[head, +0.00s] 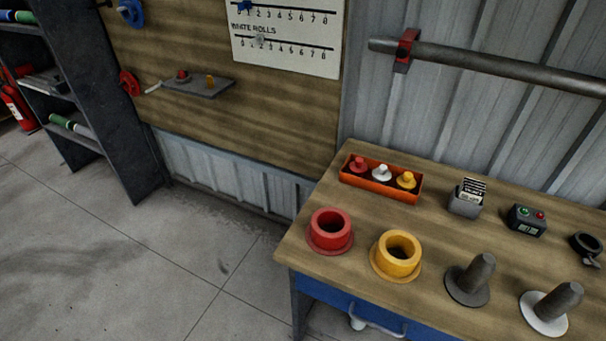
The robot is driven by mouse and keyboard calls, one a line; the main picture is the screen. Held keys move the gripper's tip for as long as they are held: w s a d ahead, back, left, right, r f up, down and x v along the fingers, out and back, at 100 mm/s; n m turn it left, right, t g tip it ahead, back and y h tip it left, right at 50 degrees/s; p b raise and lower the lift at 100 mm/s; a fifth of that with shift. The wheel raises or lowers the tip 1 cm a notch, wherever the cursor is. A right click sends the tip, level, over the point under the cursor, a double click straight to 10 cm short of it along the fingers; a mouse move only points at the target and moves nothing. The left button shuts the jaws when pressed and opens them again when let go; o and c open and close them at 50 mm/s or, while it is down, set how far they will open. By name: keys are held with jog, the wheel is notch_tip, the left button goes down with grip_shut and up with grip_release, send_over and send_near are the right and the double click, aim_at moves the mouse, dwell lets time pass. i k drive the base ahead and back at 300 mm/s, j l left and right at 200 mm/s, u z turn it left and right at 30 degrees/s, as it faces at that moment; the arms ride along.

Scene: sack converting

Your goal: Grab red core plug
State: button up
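A small red plug (358,164) with a knob top stands at the left end of an orange tray (379,195) on the wooden workbench. A white plug (381,173) and a yellow plug (405,181) stand beside it in the same tray. A larger red flanged ring (330,232), open at the top, sits on the bench's left front part. I cannot tell from looks alone which red piece is called the core plug. My gripper is not in view.
A yellow flanged ring (397,256) and two upright grey pegs (470,279) (551,308) stand along the workbench (441,226). A card box (467,198) and a button box (527,220) sit behind. A pipe (490,67) runs above. Floor at left is clear.

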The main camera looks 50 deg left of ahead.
aim_at(358, 168)
jog(key=u, duration=1.55)
jog(key=i+j+u, duration=0.2)
jog(key=j, duration=0.3)
jog(key=i+j+u, duration=0.15)
jog(key=i+j, duration=0.15)
jog(key=j, duration=0.2)
jog(key=i+j+u, duration=0.2)
jog(key=j, duration=0.25)
jog(key=i, duration=0.05)
